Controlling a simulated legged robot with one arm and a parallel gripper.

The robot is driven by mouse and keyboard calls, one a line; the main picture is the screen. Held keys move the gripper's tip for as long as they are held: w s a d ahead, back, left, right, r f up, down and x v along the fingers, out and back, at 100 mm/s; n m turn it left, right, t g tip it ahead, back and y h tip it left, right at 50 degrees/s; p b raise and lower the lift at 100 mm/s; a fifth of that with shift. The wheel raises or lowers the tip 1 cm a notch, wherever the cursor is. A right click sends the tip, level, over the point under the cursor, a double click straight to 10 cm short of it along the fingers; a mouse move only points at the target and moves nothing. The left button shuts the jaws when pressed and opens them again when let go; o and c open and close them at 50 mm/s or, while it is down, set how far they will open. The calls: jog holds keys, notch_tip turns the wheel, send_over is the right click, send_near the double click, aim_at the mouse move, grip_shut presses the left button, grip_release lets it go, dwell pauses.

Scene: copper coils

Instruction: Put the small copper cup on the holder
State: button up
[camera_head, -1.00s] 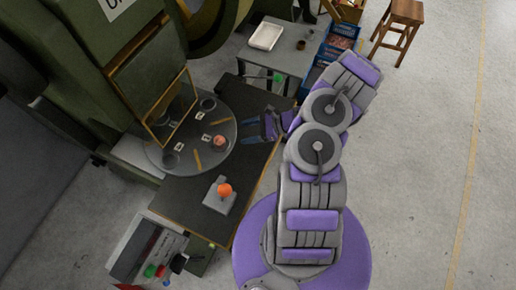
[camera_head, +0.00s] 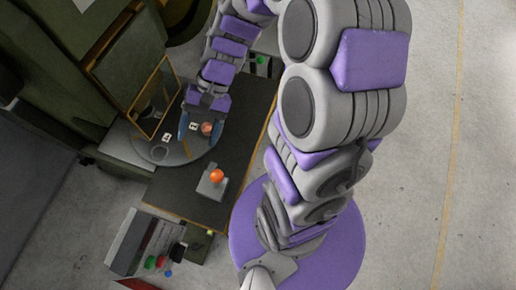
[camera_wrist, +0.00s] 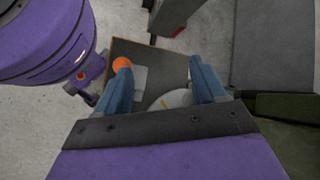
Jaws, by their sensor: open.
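A small copper-coloured round thing, which looks like the cup (camera_head: 207,128), sits on the round glassy plate (camera_head: 188,153) of the green machine. My gripper (camera_head: 202,134) is open over that plate, its blue fingers on either side of the copper thing, which looks closer to the right finger. I cannot tell whether they touch. In the wrist view my gripper (camera_wrist: 158,68) shows both fingers apart, and the copper thing is not visible. An orange ball (camera_head: 217,176) stands on a grey block (camera_head: 205,189) on the dark table; which thing is the holder is unclear.
The dark table (camera_head: 240,140) is mostly bare around the grey block. The green machine (camera_head: 125,70) with its framed guard rises left of the plate. A control box with coloured buttons (camera_head: 150,245) stands at the front left. Grey floor is open on the right.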

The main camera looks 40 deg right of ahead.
jog(key=s+d+r+n+h, duration=0.2)
jog(key=s+d+r+h, duration=0.1)
jog(key=s, duration=0.4)
jog(key=s+d+r+n+t+h, duration=0.1)
jog(key=s+d+r+n+h, duration=0.2)
jog(key=s, duration=0.5)
jog(key=shift+s+d+r+n+t+h, duration=0.15)
jog(key=shift+d+r+n+t+h, duration=0.25)
jog(key=shift+h, duration=0.5)
jog(key=shift+f, duration=0.15)
